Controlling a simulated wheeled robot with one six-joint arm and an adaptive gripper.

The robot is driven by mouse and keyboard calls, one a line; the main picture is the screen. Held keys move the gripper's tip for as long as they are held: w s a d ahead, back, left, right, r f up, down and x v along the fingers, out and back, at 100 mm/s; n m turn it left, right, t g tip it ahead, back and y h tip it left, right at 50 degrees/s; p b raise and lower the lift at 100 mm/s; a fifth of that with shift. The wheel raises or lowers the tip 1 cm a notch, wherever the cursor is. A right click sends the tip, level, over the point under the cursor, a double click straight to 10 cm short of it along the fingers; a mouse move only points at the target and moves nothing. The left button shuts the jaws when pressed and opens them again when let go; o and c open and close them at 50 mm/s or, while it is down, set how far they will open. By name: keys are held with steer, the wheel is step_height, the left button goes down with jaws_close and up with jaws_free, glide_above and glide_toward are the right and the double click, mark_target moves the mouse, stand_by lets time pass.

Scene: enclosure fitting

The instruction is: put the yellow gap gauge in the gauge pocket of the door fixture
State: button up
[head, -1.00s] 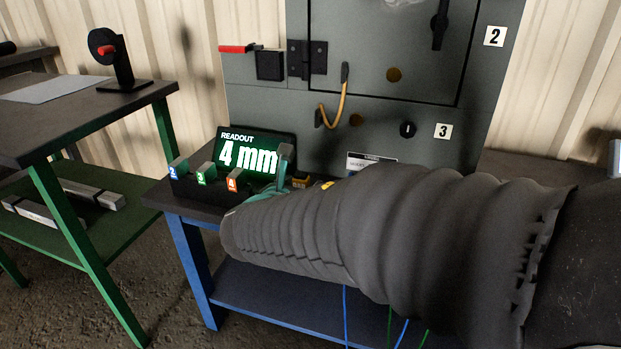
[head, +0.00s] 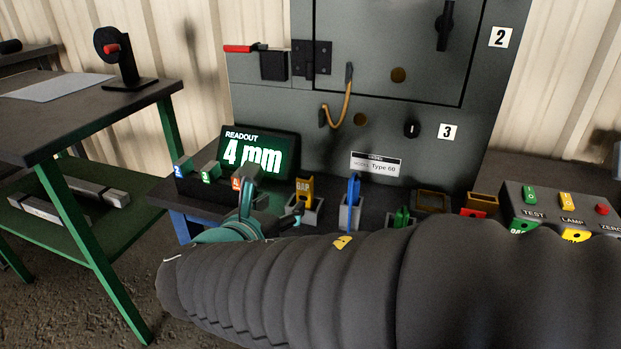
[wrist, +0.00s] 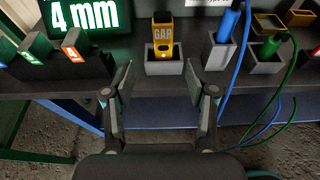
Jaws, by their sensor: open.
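The yellow gap gauge (head: 304,189), marked GAP, stands upright in a grey holder (head: 306,214) on the dark bench; it also shows in the wrist view (wrist: 162,34). My gripper (wrist: 168,85) is open and empty, its two fingers on either side of the picture middle, below and in front of the gauge and apart from it. In the head view my gripper (head: 250,198) is left of the gauge, partly hidden by my arm. The grey cabinet with a door (head: 430,60) stands behind the bench. I cannot tell which part is the gauge pocket.
Left of the gauge are a readout (head: 258,152) showing 4 mm and a row of numbered blocks (head: 208,172). Right of it stand a blue plug (head: 353,189) and a green plug (head: 402,217) with cables, then small bins and a button box (head: 560,208). A green-legged table (head: 85,115) is at left.

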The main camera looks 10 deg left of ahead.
steer(key=shift+v, duration=0.8)
steer(key=d+f+m+g+h, duration=0.2)
steer(key=d+m+g, duration=0.2)
steer(key=d+m, duration=0.55)
steer(key=d+f+m+g+h, duration=0.1)
steer(key=d+f+m+g, duration=0.3)
steer(key=d, duration=1)
steer(key=s+d+f+m+g+y, duration=0.1)
steer(key=s+d+m+y, duration=0.3)
steer(key=m, duration=1.7)
steer(key=s+d, duration=0.5)
steer(key=shift+d, duration=0.2)
